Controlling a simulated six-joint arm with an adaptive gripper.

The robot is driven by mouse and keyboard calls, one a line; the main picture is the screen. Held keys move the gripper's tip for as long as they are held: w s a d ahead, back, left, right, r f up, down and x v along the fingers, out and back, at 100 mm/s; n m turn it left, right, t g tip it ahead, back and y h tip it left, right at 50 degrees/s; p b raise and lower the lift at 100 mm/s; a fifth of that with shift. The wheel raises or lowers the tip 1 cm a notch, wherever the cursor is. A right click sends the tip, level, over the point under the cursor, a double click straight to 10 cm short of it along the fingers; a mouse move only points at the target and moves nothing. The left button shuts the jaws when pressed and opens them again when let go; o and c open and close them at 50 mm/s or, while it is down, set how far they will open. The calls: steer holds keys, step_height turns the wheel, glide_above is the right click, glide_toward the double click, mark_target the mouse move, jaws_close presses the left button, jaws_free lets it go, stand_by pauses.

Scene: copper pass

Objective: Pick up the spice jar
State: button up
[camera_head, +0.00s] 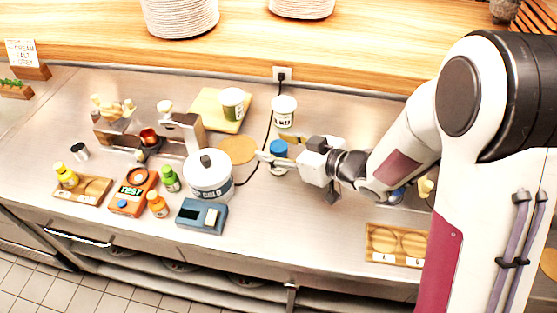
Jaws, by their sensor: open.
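A small jar with a blue top (278,149) stands on the steel counter near the middle. I cannot read a label on it. My gripper (275,147) comes in from the right with its fingers spread on the far and near sides of this jar. It is open; whether a finger touches the jar cannot be told. The near finger hides part of the jar's lower body. Another small pale jar with a dark cap (80,151) stands at the far left. The view does not settle which of the two is the spice jar.
Behind the blue-topped jar stands a white labelled cup (284,112). A white lidded pot (208,176) and a blue-grey device (202,216) stand to its left. A wooden tray (396,244) lies at front right. Counter in front of the gripper is clear.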

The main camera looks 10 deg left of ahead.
stand_by(0.3)
steer(key=c, duration=1.3)
steer(key=shift+c, duration=0.2)
steer(key=shift+r, duration=0.15)
steer(key=shift+r, duration=4.9)
